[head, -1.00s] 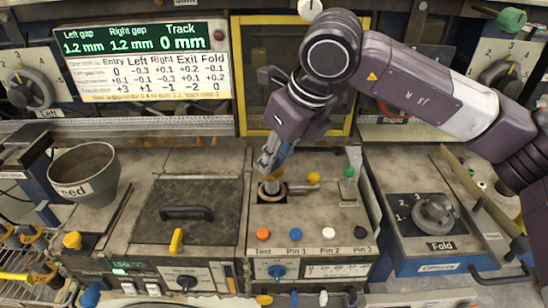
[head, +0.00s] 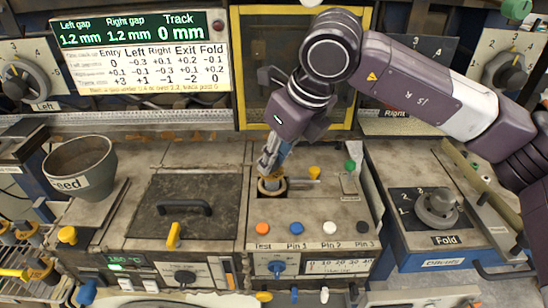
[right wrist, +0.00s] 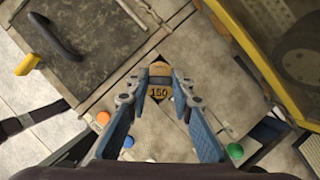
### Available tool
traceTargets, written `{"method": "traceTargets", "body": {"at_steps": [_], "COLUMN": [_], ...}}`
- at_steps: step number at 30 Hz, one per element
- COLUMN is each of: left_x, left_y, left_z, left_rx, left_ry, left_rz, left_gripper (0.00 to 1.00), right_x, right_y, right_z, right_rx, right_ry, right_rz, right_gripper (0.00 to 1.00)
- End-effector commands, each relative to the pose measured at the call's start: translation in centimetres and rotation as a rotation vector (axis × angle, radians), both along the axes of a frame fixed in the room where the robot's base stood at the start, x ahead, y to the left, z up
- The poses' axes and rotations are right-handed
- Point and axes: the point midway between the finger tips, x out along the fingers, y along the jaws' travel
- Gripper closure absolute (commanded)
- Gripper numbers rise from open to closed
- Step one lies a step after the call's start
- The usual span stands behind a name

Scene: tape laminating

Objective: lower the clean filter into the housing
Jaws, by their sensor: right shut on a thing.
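In the head view, the filter is mostly hidden by the fingers, at the mouth of the housing. I cannot tell how far inside it is. My left gripper is not in view.
A yellow-capped lever (head: 314,172) and a green knob (head: 350,165) stand close right of the housing. Coloured buttons (head: 297,228) lie in front. A lid with a dark handle (head: 185,207) is at left. A yellow-framed window (head: 257,88) rises behind.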

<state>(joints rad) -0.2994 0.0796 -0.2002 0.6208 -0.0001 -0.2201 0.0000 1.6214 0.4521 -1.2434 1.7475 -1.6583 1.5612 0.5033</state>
Motion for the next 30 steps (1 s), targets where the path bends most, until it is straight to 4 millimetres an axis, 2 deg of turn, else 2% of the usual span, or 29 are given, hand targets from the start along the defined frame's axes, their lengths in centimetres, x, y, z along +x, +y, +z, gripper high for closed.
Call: {"method": "traceTargets", "body": {"at_steps": [24, 30], "left_x": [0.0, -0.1], "left_y": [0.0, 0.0], "left_z": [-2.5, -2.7], "left_rx": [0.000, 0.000], "left_ry": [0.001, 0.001], "left_rz": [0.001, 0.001], "left_gripper": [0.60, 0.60], "right_x": [0.0, 0.0], "right_y": [0.0, 0.0], "right_z": [-2.6, -2.7], "right_rx": [0.001, 0.001], "right_ry": [-0.001, -0.001], "right_rz": [0.000, 0.000], "right_gripper": [1.00, 1.00]}}
